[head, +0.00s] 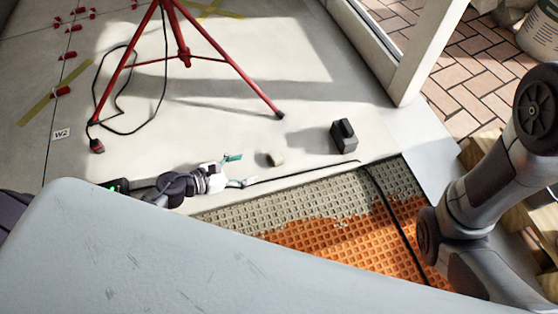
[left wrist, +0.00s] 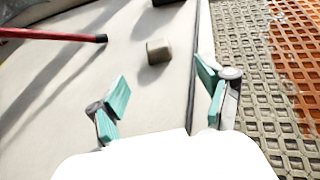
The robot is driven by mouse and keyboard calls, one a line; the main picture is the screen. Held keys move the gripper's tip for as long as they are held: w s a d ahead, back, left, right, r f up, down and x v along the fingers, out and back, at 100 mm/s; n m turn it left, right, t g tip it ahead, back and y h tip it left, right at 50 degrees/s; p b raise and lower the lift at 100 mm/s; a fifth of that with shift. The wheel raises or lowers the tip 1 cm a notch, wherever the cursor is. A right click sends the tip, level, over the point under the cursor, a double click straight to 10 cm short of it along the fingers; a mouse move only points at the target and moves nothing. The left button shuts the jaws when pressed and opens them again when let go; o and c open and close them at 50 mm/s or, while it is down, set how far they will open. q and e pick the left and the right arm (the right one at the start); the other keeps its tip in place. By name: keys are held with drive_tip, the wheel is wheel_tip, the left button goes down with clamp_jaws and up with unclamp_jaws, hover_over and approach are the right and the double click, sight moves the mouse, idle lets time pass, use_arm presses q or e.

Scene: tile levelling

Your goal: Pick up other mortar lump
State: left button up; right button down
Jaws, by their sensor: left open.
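A small beige-grey mortar lump (head: 276,158) lies on the pale floor, close to the edge of the orange and grey matting. It also shows in the left wrist view (left wrist: 159,50), ahead of the fingers. My left gripper (head: 241,170) is low over the floor just left of the lump, open and empty. Its two teal-padded fingers (left wrist: 164,92) stand wide apart, and the lump lies beyond their tips, not touching them. My right arm shows at the right of the head view, but its gripper is out of view.
A dark block (head: 343,138) stands right of the lump. A red tripod (head: 182,50) stands behind, with a black cable. Waffle matting (head: 340,232) lies in front, crossed by a dark line. Bare floor surrounds the lump.

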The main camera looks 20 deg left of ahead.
sight(272, 159)
use_arm(q)
drive_tip(key=b+x, duration=0.2)
drive_tip(key=x, duration=0.4)
drive_tip(key=shift+w+d+f, duration=0.1)
drive_tip(key=shift+w+d, duration=0.1)
drive_tip(key=shift+w, duration=0.1)
drive_tip(key=b+x, duration=0.2)
drive_tip(key=x, duration=0.2)
drive_tip(key=shift+w, duration=0.2)
drive_tip(key=shift+w+d+f+b, duration=0.2)
drive_tip(key=shift+w+d+b, duration=0.15)
drive_tip(key=shift+w+b, duration=0.05)
drive_tip(key=c, duration=1.3)
drive_tip(key=shift+r, duration=0.2)
